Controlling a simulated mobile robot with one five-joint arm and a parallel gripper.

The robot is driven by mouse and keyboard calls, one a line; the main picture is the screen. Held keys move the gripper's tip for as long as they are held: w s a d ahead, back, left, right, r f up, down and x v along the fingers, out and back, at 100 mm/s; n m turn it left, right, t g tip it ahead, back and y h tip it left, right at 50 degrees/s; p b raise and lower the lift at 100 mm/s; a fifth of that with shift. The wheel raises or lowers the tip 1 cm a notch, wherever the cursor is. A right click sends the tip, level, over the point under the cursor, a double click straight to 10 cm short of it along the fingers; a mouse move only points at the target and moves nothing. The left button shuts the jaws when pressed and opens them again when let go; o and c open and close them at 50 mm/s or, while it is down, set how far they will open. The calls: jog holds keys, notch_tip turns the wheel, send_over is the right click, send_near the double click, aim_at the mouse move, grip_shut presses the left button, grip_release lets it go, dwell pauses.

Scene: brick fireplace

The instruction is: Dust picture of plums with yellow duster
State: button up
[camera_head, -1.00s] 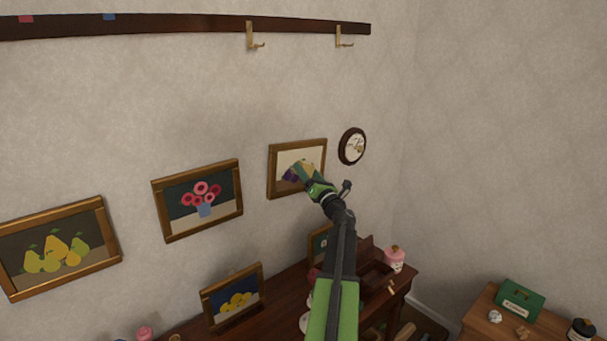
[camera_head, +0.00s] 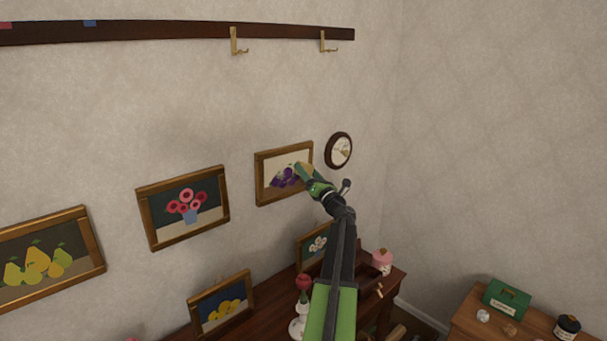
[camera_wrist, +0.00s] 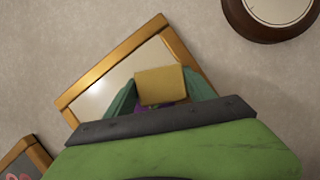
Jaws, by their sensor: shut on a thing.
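The picture of plums (camera_head: 284,174) hangs on the wall in a gold-brown frame, with purple fruit on a pale ground. It also shows tilted in the wrist view (camera_wrist: 112,92), where its lower part is hidden. My gripper (camera_head: 309,176) is at the picture's lower right part, shut on the yellow duster (camera_wrist: 162,85). The duster's flat yellow block sits between the green fingers in the wrist view and overlaps the picture. I cannot tell whether it touches the surface.
A round dark-framed wall piece (camera_head: 339,151) hangs just right of the plum picture. A flower picture (camera_head: 184,207) and a pear picture (camera_head: 42,258) hang to the left. Below is a dark wooden desk (camera_head: 262,318) with small framed pictures, a vase and a pink jar (camera_head: 382,262).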

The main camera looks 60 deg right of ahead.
aim_at(276, 174)
jog(key=shift+w+a, duration=0.1)
jog(key=shift+w+a, duration=0.6)
jog(key=shift+a, duration=1.3)
jog(key=shift+w+a, duration=0.65)
jog(key=shift+a, duration=1.3)
jog(key=shift+w+a, duration=0.6)
jog(key=shift+a, duration=1.3)
jog(key=s+a, duration=0.1)
jog(key=s, duration=0.4)
jog(key=shift+s+a, duration=0.35)
jog(key=shift+s, duration=0.05)
jog(key=s, duration=0.1)
jog(key=s+a, duration=0.1)
jog(key=shift+s, duration=0.4)
